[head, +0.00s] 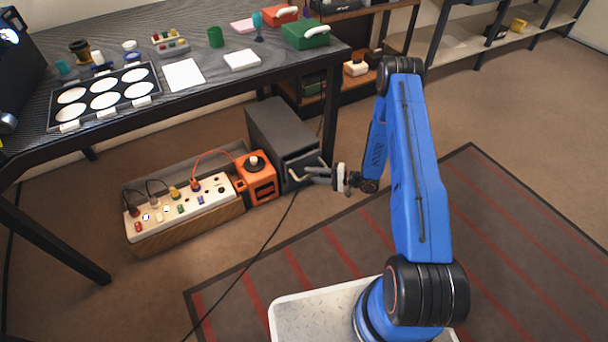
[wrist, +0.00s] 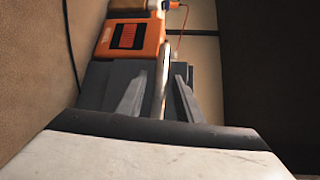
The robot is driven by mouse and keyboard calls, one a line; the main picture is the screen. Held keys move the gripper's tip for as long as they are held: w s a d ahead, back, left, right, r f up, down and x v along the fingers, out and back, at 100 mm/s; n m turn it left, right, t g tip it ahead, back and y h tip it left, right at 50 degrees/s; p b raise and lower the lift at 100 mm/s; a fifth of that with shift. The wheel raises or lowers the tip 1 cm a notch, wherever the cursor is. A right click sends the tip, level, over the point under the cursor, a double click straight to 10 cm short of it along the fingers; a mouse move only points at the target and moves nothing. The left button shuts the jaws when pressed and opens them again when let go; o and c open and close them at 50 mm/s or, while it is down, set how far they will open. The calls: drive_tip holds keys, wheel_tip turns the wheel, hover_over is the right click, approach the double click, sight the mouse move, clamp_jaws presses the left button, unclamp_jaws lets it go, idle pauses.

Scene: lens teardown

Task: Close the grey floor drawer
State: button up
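The grey floor drawer unit (head: 285,130) stands on the floor under the right end of the workbench. Its dark front (head: 303,163) faces my arm, and the drawer looks pulled out a little, though how far is hard to tell. My gripper (head: 305,176) is low at this front, reaching in from the right. In the wrist view, my gripper's two grey fingers (wrist: 157,92) stand apart. A pale narrow bar, apparently the drawer's handle (wrist: 166,70), runs between them with small gaps on both sides. Contact cannot be made out.
An orange box (head: 257,178) stands just left of the drawer unit, beside a wooden crate (head: 185,224) with a white socket panel. A black cable (head: 262,248) crosses the floor nearby. The workbench (head: 235,88) overhangs the unit. The striped mat (head: 500,230) is clear.

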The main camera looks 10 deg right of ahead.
drive_tip(key=shift+x, duration=1.95)
clamp_jaws()
